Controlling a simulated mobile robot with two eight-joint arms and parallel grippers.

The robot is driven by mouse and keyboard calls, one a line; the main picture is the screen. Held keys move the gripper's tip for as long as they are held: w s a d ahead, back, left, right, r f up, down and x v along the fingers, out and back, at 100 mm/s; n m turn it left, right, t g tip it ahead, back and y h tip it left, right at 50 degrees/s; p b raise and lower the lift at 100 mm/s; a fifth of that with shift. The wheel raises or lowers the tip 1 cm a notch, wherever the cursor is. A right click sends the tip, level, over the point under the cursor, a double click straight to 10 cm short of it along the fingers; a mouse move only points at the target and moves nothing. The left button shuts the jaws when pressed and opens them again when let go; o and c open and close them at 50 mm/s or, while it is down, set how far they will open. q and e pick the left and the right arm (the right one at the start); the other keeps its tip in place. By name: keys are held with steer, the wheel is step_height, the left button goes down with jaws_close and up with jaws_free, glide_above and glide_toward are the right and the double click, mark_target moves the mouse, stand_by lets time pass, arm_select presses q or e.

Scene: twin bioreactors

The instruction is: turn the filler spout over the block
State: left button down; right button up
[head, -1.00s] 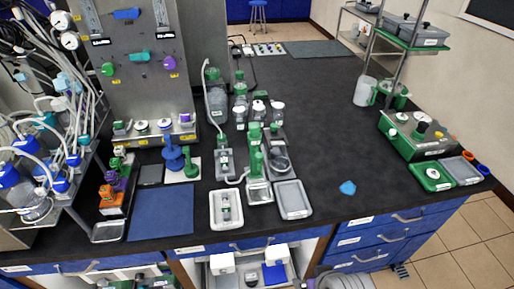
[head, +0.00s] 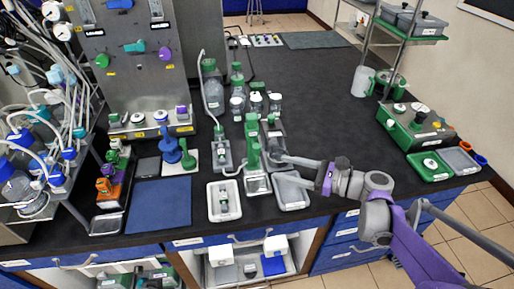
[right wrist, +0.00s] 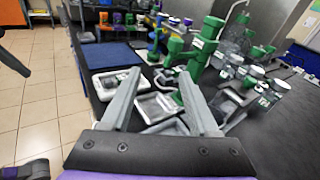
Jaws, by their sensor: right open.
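The filler appears to be the green upright post (head: 254,155) with a small metal tray (head: 257,184) at its foot. A second green post (head: 251,128) stands just behind it. I cannot single out the spout or the block for sure. In the right wrist view a green post (right wrist: 205,45) rises beyond the fingers, with a metal tray (right wrist: 155,107) below. My right gripper (head: 273,167) is open and empty, just right of the front post, fingers pointing left above the grey tray. It also shows in the right wrist view (right wrist: 159,78). My left gripper is out of view.
A white tray (head: 211,206) with a small fixture stands left of the filler, and a grey tray (head: 291,203) lies below my right gripper. Bottles (head: 213,95) stand behind. A blue mat (head: 158,205) lies left.

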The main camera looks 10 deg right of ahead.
mark_target(257, 146)
steer(key=shift+m+t+y, duration=0.5)
steer(key=shift+m, duration=0.3)
steer(key=w+a, duration=0.2)
steer(key=w+a+r, duration=0.1)
steer(key=w+a, duration=0.1)
steer(key=w, duration=0.1)
steer(key=w+a, duration=0.2)
steer(key=a, duration=0.1)
steer(key=shift+w+r, duration=0.15)
steer(key=shift+r, duration=0.1)
jaws_close()
stand_by(0.6)
